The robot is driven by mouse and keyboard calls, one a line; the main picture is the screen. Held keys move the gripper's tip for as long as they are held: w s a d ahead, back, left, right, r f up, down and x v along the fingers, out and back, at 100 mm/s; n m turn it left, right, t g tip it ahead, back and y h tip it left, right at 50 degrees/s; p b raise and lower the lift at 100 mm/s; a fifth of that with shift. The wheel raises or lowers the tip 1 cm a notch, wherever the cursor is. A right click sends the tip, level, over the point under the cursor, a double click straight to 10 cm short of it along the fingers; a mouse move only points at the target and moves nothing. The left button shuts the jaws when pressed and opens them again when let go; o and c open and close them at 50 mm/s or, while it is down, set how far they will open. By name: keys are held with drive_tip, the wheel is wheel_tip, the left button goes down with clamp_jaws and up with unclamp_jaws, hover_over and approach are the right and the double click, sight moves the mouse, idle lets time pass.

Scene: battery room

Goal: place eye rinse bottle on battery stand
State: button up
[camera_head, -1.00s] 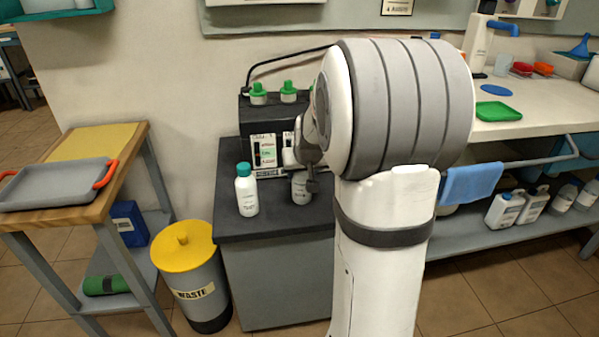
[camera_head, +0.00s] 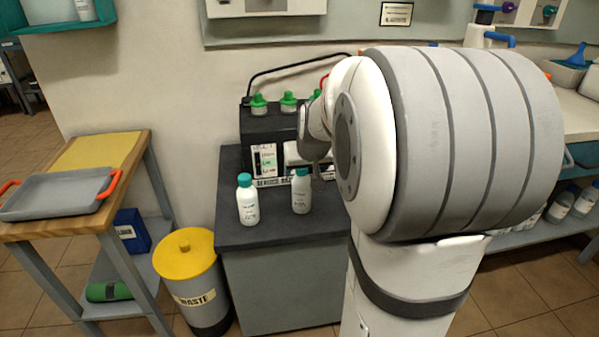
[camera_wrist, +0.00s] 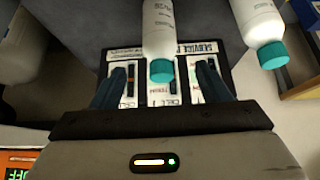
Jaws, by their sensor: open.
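Two white bottles with teal caps stand upright and apart on the dark top of the grey battery stand (camera_head: 275,232). The left bottle (camera_head: 247,203) is nearer its left edge. The right bottle (camera_head: 301,193) is close to my gripper and also shows in the wrist view (camera_wrist: 159,30). Their labels are too small to tell which is the eye rinse. My gripper (camera_wrist: 162,72) is open and empty, with the right bottle's cap lying between the fingers in the wrist picture. In the head view my arm hides most of the gripper.
A black battery unit (camera_head: 258,130) with green caps stands at the back of the stand. A yellow-lidded waste bin (camera_head: 188,250) and a wooden table with a grey tray (camera_head: 60,193) are to the left. A bench lies at right, partly behind my arm.

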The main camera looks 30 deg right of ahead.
drive_tip(key=s+a+f+n+g+y, duration=0.1)
drive_tip(key=s+a+f+g, duration=0.1)
drive_tip(key=s+a, duration=0.6)
drive_tip(key=s+a+f+n+g, duration=0.2)
drive_tip(key=s+a, duration=0.6)
drive_tip(key=s, duration=0.5)
drive_tip(key=shift+s+f+g+y+p, duration=0.15)
drive_tip(key=shift+f+g+y+p, duration=0.2)
drive_tip(key=shift+g, duration=0.25)
